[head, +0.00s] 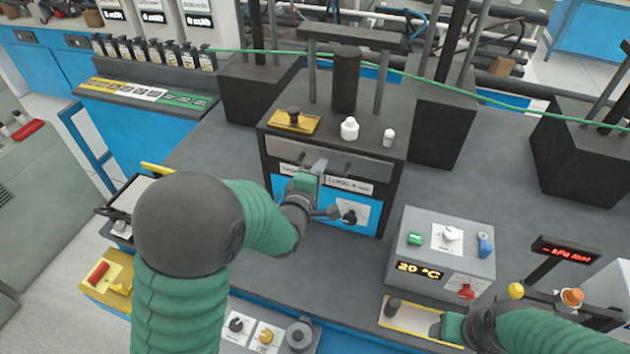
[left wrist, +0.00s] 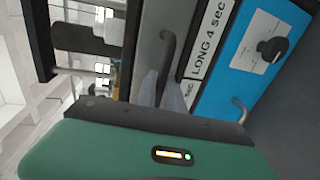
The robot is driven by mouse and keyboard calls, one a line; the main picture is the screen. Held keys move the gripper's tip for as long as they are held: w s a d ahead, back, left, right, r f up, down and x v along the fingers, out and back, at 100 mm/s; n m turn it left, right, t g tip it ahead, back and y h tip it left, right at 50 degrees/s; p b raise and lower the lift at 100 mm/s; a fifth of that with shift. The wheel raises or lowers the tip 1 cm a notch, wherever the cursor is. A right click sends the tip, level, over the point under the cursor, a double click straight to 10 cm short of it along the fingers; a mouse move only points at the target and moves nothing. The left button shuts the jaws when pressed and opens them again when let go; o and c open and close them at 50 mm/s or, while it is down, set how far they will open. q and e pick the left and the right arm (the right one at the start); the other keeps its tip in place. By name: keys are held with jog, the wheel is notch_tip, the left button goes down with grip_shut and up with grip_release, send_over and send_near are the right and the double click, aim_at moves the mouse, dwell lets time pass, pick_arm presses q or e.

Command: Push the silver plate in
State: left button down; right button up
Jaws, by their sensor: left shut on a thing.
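The silver plate (left wrist: 150,42) is a grey upright panel with a dark bent handle (left wrist: 167,58) in the left wrist view. In the head view, it appears as the grey strip (head: 350,169) across the front of the dark box, above the LONG 4 sec label. My left gripper (head: 318,170) is at the box front, its fingers (left wrist: 172,95) shut on the handle's lower end. The gripper hides part of the plate in the head view. My right gripper (head: 442,327) is at lower right beside a black knob (head: 393,306); its fingers are unclear.
A blue panel (head: 366,210) with a black dial is under the label. A second bent handle (left wrist: 240,108) is beside it. A grey control box (head: 425,243) reading 20 °C stands right. Dark blocks flank the box. Bare grey bench lies left of it.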

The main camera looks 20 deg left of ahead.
pick_arm(q)
jog(key=shift+f, duration=0.15)
jog(key=c, duration=1.8)
grip_release()
jog(key=o, duration=0.3)
jog(key=shift+w+d+f, duration=0.1)
jog(key=shift+w, duration=0.35)
jog(key=shift+r, duration=0.2)
